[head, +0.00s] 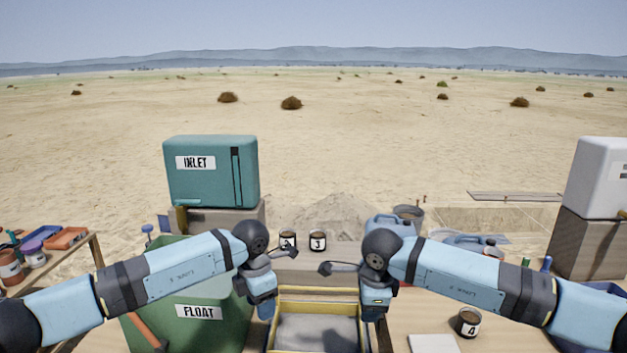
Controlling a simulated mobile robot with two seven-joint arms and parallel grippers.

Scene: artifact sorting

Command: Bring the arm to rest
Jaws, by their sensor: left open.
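My left arm comes in from the left and bends down. Its gripper (266,308) hangs at the left rim of the yellow-edged tray (318,291). The sensor-free view of its fingers is small, but it holds nothing that I can see. My right arm comes in from the right and bends down the same way. Its gripper (372,312) is at the tray's right rim, and its fingers are too small and hidden to read. The tray has a grey surface inside.
A green bin marked FLOAT (215,335) stands left of the tray. Jars marked 3 (318,241) and 4 (468,322) stand behind the tray and at right. Another jar (288,241) is partly hidden by my left arm. A teal INLET box (210,172) stands behind.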

